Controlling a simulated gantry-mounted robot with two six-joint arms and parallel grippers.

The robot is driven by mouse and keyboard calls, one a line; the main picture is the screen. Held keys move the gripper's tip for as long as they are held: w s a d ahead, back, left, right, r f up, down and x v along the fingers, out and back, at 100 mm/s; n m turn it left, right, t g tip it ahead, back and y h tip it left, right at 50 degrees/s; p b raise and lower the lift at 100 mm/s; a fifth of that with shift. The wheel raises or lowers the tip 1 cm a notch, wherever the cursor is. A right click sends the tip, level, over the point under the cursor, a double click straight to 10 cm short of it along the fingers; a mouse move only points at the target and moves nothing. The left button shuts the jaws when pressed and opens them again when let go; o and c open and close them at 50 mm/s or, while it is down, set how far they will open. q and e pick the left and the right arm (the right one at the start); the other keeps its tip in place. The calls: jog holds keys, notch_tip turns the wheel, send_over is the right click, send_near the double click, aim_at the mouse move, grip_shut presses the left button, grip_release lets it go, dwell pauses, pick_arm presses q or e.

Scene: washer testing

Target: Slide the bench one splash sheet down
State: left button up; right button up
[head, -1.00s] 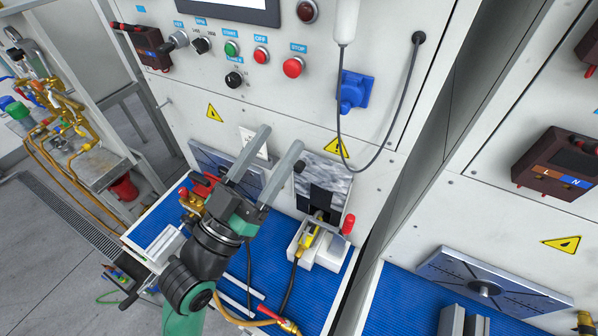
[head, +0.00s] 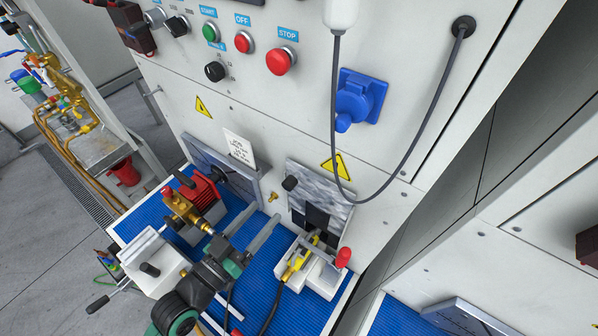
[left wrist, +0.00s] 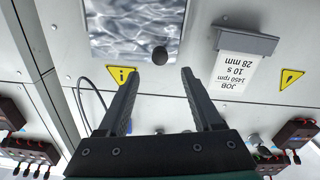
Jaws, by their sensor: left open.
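The splash sheet (head: 333,189) is a shiny, mottled grey plate upright against the front of bench one. It has a dark round knob (head: 290,183) near its upper left edge and a dark notch at its lower edge. My left gripper (head: 263,212) is open and empty, its fingers pointing up to the left of the sheet and apart from the knob. In the left wrist view the sheet (left wrist: 120,25) is at the top, and its knob (left wrist: 160,55) shows beyond and between the open fingertips. My right gripper is not in view.
A white fixture (head: 321,284) with a yellow part and red knob stands below the sheet on the blue ribbed mat (head: 275,265). A red and brass pump (head: 195,205) is at the left. A grey cable (head: 408,165) hangs near the blue socket (head: 358,100).

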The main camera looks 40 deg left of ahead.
aim_at(286, 188)
pick_arm(q)
jog(key=w, duration=0.3)
jog(key=w+a+p, duration=0.1)
jog(key=w, duration=0.7)
jog(key=shift+a, duration=0.35)
jog(key=shift+c, duration=0.4)
grip_shut()
dwell(0.3)
jog(key=shift+f, duration=0.1)
